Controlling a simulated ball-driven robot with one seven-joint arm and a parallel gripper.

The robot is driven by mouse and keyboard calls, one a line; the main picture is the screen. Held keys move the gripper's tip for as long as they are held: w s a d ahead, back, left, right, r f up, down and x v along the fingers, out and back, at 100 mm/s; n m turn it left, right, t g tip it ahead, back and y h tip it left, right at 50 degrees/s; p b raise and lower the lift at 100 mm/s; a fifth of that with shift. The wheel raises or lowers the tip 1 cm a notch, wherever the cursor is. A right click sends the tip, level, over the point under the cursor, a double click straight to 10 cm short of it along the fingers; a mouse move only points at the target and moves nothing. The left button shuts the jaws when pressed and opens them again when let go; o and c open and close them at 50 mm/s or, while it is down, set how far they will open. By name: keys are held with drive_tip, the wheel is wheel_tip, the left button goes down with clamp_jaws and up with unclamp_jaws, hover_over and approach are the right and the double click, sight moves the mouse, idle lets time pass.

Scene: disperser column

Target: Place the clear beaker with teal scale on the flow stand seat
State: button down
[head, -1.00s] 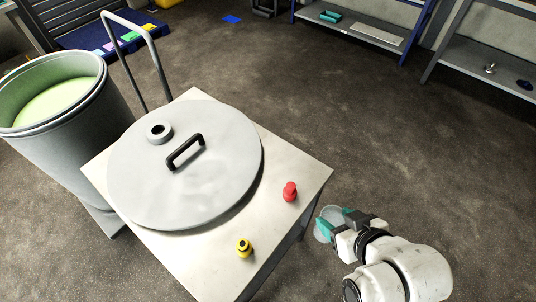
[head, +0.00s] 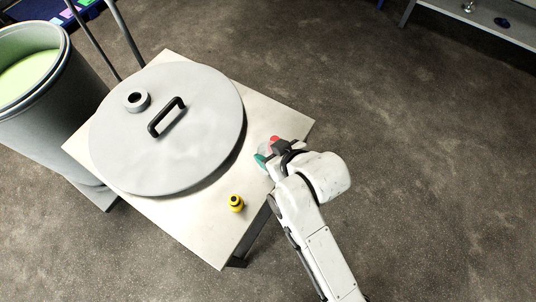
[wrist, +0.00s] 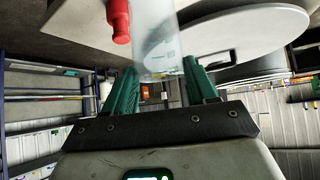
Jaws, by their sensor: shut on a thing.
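My gripper (head: 264,158) is over the right part of the metal table, beside the red bottle. In the wrist view its teal fingers (wrist: 163,88) are shut on the clear beaker (wrist: 156,40), a see-through vessel with small teal marks on its wall. In the head view the beaker is mostly hidden by the fingers and wrist. I cannot make out a flow stand seat for certain in any view.
The table (head: 222,236) carries a large round grey lid (head: 200,150) with a black handle, a yellow bottle (head: 236,204) and a red bottle (wrist: 119,20) close to the beaker. A grey drum (head: 45,135) of green liquid stands left.

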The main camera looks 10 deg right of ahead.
drive_tip(key=shift+w+a+f, duration=0.3)
drive_tip(key=shift+w+f, duration=0.05)
drive_tip(key=shift+f, duration=0.15)
drive_tip(key=shift+w+a+f+p, duration=0.15)
drive_tip(key=shift+f+p, duration=0.15)
drive_tip(key=shift+f, duration=1.45)
drive_tip(key=shift+f, duration=0.1)
drive_tip(key=shift+c, duration=1.7)
unclamp_jaws()
